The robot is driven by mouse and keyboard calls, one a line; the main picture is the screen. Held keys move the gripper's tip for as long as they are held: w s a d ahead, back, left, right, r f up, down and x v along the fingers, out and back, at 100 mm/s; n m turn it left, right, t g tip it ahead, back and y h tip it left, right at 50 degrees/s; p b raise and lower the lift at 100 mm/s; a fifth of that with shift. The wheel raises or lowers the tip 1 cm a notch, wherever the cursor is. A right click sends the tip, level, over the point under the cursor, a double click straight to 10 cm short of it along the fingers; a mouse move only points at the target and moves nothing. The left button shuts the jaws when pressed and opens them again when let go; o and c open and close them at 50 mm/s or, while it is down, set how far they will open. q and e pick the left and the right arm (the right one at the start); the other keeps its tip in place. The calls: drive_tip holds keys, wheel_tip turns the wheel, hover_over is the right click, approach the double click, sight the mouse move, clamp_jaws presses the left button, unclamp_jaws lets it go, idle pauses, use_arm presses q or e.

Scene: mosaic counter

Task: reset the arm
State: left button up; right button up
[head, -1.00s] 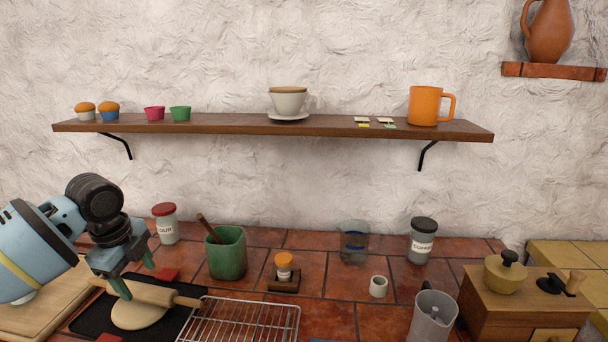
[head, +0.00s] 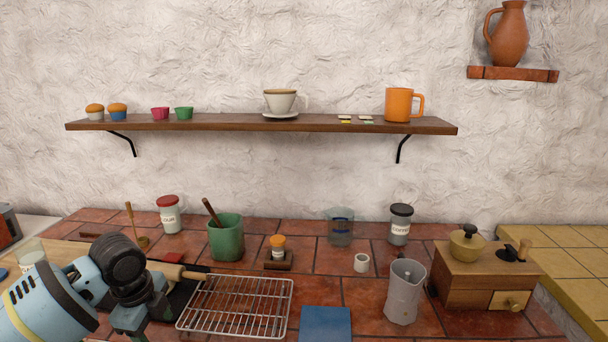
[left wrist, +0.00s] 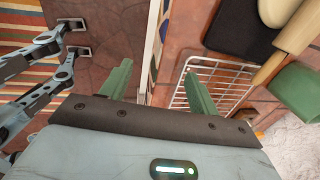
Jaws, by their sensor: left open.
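My left arm comes in at the lower left of the head view, where its gripper is mostly cut off by the bottom edge. In the left wrist view my left gripper (left wrist: 160,85) is open and empty, its two green fingers apart above the counter's front edge. The wire cooling rack (left wrist: 228,80) lies just beyond the fingers there. A rolling pin (left wrist: 290,45) and pale dough (left wrist: 278,10) on a black mat (left wrist: 240,28) are farther off.
On the tiled counter stand a green crock (head: 226,240), a glass jar (head: 341,228), a coffee jar (head: 400,226), a moka pot (head: 404,292) and a wooden grinder (head: 484,278). A blue mat (head: 325,325) lies in front. A wall shelf (head: 230,124) holds cups and muffins.

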use_arm(q)
drive_tip(key=s+d+f+n+h, duration=0.1)
drive_tip(key=s+d+f+n, duration=0.2)
drive_tip(key=s+d+f, duration=0.45)
drive_tip(key=s+d+f+n+h, duration=0.1)
drive_tip(key=s+d+f+n, duration=0.1)
drive_tip(key=s+d+f, duration=0.55)
drive_tip(key=s+a+f+n+y, duration=0.1)
drive_tip(key=s+a+n, duration=0.25)
drive_tip(key=s, duration=0.45)
drive_tip(key=s+a+f+n, duration=0.1)
drive_tip(key=s+a+n, duration=0.1)
drive_tip(key=s+n, duration=0.45)
drive_tip(key=s+a+f+n+y, duration=0.1)
drive_tip(key=s+a+f+n, duration=0.15)
drive_tip(key=s, duration=0.75)
drive_tip(key=w+d+f+t+h, duration=0.1)
drive_tip(key=w+d+f+t, duration=0.1)
drive_tip(key=w+f+t, duration=0.4)
drive_tip(key=shift+f+t+h, duration=0.3)
drive_tip(key=shift+f+t, duration=0.3)
drive_tip(key=shift+f, duration=0.85)
use_arm(e)
drive_tip(key=shift+s, duration=0.35)
use_arm(q)
drive_tip(key=shift+w, duration=0.15)
